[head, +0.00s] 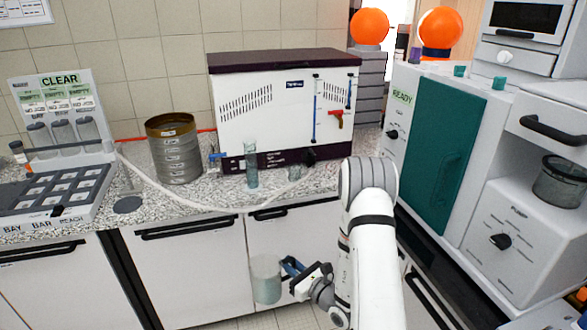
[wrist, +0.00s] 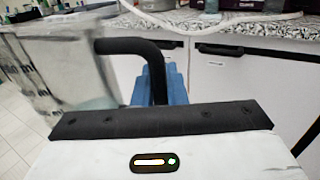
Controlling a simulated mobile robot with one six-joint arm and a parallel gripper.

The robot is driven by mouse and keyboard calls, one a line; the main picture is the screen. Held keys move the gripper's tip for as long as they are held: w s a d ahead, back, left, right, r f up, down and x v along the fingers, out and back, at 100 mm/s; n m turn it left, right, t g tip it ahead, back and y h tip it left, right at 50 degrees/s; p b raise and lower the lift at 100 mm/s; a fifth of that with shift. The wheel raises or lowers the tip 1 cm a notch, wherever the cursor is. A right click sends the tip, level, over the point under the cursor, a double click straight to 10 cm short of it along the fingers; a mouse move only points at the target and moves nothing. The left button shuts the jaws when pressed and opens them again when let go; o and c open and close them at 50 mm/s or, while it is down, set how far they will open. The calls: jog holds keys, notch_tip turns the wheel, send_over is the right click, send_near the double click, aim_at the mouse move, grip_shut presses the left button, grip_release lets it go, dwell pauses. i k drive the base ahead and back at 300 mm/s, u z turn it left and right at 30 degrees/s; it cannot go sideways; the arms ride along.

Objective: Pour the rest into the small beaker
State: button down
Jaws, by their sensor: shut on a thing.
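My gripper (head: 290,268) hangs in front of the cabinet doors, below the counter's edge. It is shut on a clear glass vessel (head: 265,280), which looks roughly upright. The vessel also fills the left of the wrist view (wrist: 65,70), beside the blue jaw (wrist: 176,85) and a black bent bar that looks like a handle. How much it holds is not clear. A small clear beaker (head: 295,172) stands on the counter in front of the white machine, beside a black knob. A tall glass cylinder (head: 251,165) stands to its left.
The white machine (head: 275,105) backs the counter. A sieve stack (head: 176,155) stands left of it, and a pale hose (head: 190,203) runs along the counter's front. A rack of tubes (head: 63,135) is at far left. A teal-doored cabinet (head: 435,160) stands at right.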

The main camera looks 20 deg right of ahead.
aim_at(295, 174)
jog(key=z, duration=0.05)
jog(key=i, duration=1)
